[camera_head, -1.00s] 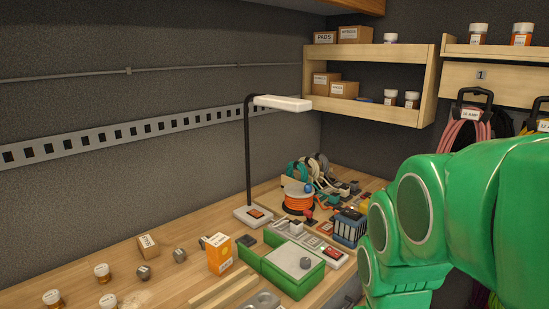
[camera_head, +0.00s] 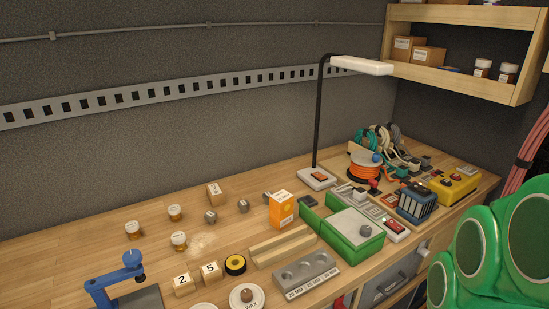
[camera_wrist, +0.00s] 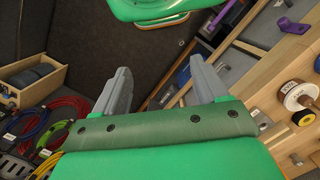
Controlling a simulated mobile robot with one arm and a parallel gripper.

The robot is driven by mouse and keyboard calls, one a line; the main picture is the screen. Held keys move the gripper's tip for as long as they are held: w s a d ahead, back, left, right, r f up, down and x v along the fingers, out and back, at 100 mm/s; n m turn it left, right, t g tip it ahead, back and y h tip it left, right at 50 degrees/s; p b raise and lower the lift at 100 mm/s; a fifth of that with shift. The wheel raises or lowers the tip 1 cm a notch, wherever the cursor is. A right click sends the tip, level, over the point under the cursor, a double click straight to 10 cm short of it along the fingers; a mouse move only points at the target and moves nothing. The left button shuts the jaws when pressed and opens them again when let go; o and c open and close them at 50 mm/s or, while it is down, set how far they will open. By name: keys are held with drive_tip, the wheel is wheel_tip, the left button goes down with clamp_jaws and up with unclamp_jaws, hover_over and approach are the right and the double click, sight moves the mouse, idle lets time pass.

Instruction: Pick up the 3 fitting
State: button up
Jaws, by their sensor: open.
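No fitting with a readable 3 shows in either view. In the head view, wooden blocks marked 2 (camera_head: 183,285) and 5 (camera_head: 210,272) stand at the front of the bench. Two small grey metal pieces (camera_head: 210,216) (camera_head: 243,205) sit farther back; any marking on them is too small to read. My gripper (camera_wrist: 160,65) is open and empty in the wrist view, with its fingers wide apart beside the bench edge. The head view shows only my green arm at the lower right, not the gripper.
The bench holds a blue clamp (camera_head: 130,267), a grey tray with hollows (camera_head: 305,275), a green box (camera_head: 350,238) and a lamp (camera_head: 318,120).

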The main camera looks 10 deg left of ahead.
drive_tip(key=w+a+r+m+g+y, duration=0.2)
drive_tip(key=w+a+m+y, duration=0.4)
drive_tip(key=w+a, duration=2.55)
drive_tip(key=m+g+y, duration=0.4)
drive_tip(key=m+y, duration=0.1)
approach(128, 231)
drive_tip(key=shift+w+d+f, duration=0.1)
drive_tip(key=shift+w+d, duration=0.2)
drive_tip(key=shift+w, duration=0.25)
drive_tip(key=shift+w+d+f, duration=0.1)
drive_tip(key=shift+w+d, duration=0.2)
drive_tip(key=shift+w, duration=0.3)
drive_tip(key=shift+s+a+f, duration=0.2)
drive_tip(key=shift+a, duration=0.4)
drive_tip(key=x, duration=1.1)
drive_tip(key=shift+s+a+f, duration=0.15)
drive_tip(key=shift+a, duration=0.1)
